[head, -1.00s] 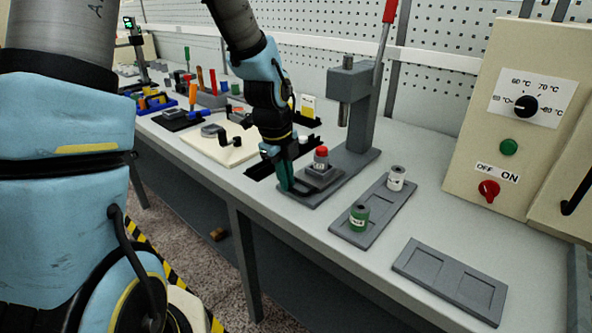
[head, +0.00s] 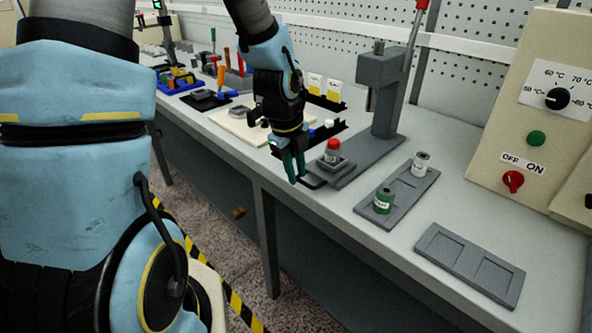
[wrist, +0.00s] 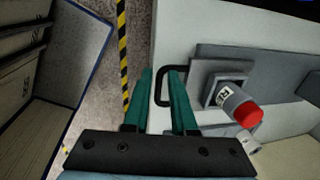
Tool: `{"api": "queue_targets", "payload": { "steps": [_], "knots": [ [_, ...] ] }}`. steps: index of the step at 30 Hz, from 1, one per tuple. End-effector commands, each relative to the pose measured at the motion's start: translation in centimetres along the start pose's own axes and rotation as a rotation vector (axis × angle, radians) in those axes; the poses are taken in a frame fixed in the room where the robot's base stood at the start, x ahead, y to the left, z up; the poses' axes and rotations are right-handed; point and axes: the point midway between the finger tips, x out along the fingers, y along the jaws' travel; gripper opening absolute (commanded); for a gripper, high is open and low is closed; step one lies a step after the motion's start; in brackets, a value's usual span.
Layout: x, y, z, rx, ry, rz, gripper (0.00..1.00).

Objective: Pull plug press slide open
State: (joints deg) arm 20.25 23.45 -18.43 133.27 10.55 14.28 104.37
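The slide's black loop handle (head: 314,183) points toward the table's front edge. My gripper (head: 297,180) is at the handle, fingers pointing down. In the wrist view the green fingers (wrist: 160,72) stand apart on either side of the handle's outer bar (wrist: 160,88), with gaps visible.
A grey tray (head: 403,190) with a green pot (head: 384,201) and a white pot (head: 421,164) stands right of the press. An empty two-recess tray (head: 470,265) lies nearer. A control box (head: 540,110) stands at the right. The table's front edge is close to my gripper.

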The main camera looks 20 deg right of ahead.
Motion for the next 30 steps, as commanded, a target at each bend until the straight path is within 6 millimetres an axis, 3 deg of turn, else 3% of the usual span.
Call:
{"api": "queue_targets", "payload": {
  "steps": [5, 18, 23, 30],
  "knots": [
    [-1.5, -0.1, 0.1, -0.002, -0.002, -0.004, 0.25],
    [-9.5, 0.0, 0.1, -0.002, -0.004, -0.003, 0.25],
    [-10.6, 0.0, 0.1, 0.0, -0.002, -0.001, 0.25],
    [-10.8, 0.0, 0.0, 0.001, 0.0, 0.0, 0.25]
  ]
}}
